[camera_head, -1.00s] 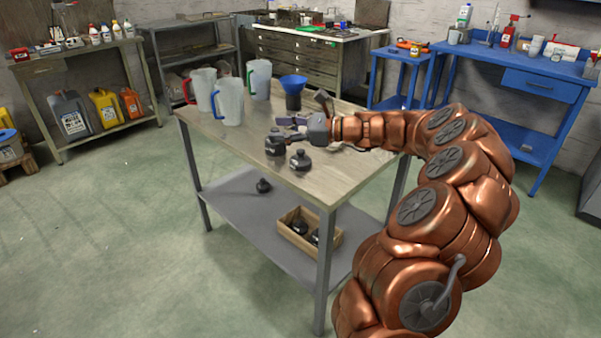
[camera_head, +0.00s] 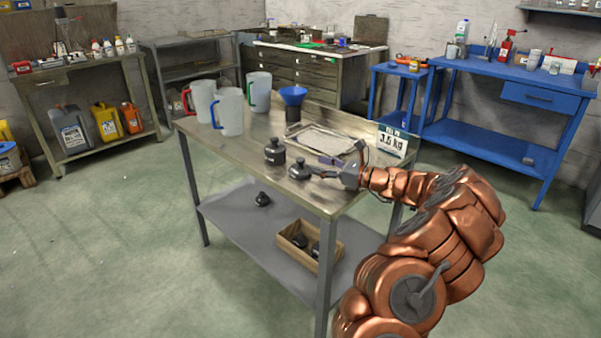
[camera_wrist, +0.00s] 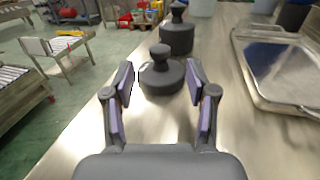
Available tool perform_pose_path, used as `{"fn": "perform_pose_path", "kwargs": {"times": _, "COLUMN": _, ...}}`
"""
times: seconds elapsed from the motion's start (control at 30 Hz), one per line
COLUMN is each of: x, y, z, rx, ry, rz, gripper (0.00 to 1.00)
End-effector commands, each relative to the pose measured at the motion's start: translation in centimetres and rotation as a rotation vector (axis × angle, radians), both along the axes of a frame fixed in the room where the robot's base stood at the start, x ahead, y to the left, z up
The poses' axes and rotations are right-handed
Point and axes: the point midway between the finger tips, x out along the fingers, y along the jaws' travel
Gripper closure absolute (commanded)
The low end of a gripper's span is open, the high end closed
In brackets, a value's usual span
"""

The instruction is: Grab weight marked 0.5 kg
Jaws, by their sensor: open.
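A small dark knobbed weight (camera_head: 299,171) stands upright on the steel-topped table (camera_head: 232,152). A larger dark weight (camera_head: 275,153) stands behind it. Their marks cannot be read. My gripper (camera_head: 322,168) is low over the table, right of the small weight. In the wrist view my gripper (camera_wrist: 160,80) is open, with the small weight (camera_wrist: 162,78) at the fingertips, between them and with gaps on both sides. The larger weight (camera_wrist: 177,37) is just beyond. Another dark weight (camera_head: 262,199) lies on the lower shelf, and dark weights (camera_head: 299,240) sit in a wooden box (camera_head: 290,256).
A metal tray (camera_head: 325,142) lies behind my gripper; it is at right in the wrist view (camera_wrist: 270,70). A sign reading 3.5 kg (camera_head: 392,141) stands at the table's right. Several jugs (camera_head: 229,112) and a blue funnel (camera_head: 293,95) stand at the back.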

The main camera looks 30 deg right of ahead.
Motion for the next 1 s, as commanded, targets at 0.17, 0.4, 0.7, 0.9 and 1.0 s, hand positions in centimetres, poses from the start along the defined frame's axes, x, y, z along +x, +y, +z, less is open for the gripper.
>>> {"fn": "perform_pose_path", "kwargs": {"times": 0.17, "x": 0.7, "y": 0.4, "z": 0.1, "rx": 0.000, "ry": -0.001, "rz": 0.001, "gripper": 0.43}}
{"fn": "perform_pose_path", "kwargs": {"times": 0.4, "x": 3.7, "y": 2.3, "z": 0.0, "rx": -0.002, "ry": -0.001, "rz": 0.005, "gripper": 0.43}}
{"fn": "perform_pose_path", "kwargs": {"times": 0.7, "x": 5.9, "y": 3.3, "z": 0.1, "rx": -0.002, "ry": -0.001, "rz": -0.001, "gripper": 0.43}}
{"fn": "perform_pose_path", "kwargs": {"times": 0.9, "x": 5.9, "y": 3.3, "z": 0.2, "rx": -0.002, "ry": -0.001, "rz": -0.001, "gripper": 0.43}}
{"fn": "perform_pose_path", "kwargs": {"times": 1.0, "x": 5.9, "y": 3.3, "z": 0.2, "rx": -0.001, "ry": 0.000, "rz": -0.001, "gripper": 0.52}}
